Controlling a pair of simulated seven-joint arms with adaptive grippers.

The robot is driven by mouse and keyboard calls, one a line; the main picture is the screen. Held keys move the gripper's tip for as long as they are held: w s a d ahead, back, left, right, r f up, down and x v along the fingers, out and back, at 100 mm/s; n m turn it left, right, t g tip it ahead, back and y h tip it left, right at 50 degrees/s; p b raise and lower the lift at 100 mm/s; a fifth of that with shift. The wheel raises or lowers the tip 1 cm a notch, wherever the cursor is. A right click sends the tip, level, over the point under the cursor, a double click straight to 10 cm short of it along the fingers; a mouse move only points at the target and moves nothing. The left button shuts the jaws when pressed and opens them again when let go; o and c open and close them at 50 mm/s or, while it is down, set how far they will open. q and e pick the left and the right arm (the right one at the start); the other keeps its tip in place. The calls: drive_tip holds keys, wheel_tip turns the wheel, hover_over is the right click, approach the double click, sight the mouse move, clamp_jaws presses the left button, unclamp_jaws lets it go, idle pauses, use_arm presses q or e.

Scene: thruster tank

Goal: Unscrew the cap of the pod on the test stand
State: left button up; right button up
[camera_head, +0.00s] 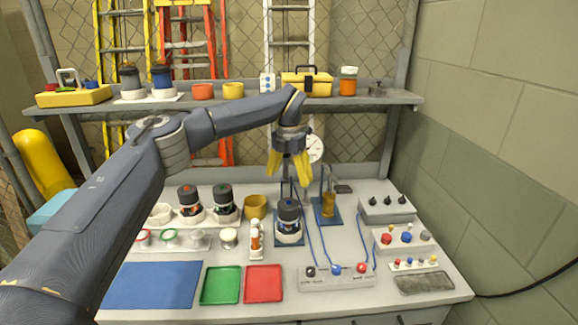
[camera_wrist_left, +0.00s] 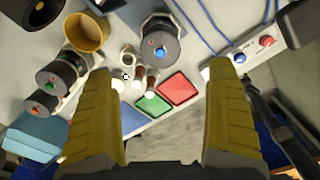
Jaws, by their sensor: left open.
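The pod (camera_head: 288,232) stands upright on the test stand, with a dark cap (camera_head: 289,208) bearing a blue mark on top. In the left wrist view the cap (camera_wrist_left: 158,48) shows from above at upper centre, beyond the fingertips. My left gripper (camera_head: 288,172) has yellow fingers, points down and is open and empty. It hangs above the pod in the head view, apart from it. In the left wrist view its fingers (camera_wrist_left: 160,70) are spread wide with nothing between them. My right gripper is not in view.
Two similar pods, one with a red mark (camera_head: 189,204) and one with a green mark (camera_head: 224,202), stand left. A yellow cup (camera_head: 255,206) and small white bottle (camera_head: 255,240) are close by. A control box (camera_head: 336,278) with blue cables lies front right. Green (camera_head: 221,285) and red trays (camera_head: 263,284) look empty.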

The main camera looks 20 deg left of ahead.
sight(290, 201)
use_arm(q)
wheel_tip(290, 201, down, 12)
drive_tip(key=shift+r, duration=0.1)
idle(0.5)
drive_tip(key=shift+c, duration=0.3)
drive_tip(key=c, duration=1.1)
drive_tip(key=shift+c, duration=0.3)
drive_tip(key=n, duration=0.8)
drive_tip(key=shift+o, duration=0.2)
drive_tip(key=n, duration=0.9)
drive_tip(key=shift+d, duration=0.1)
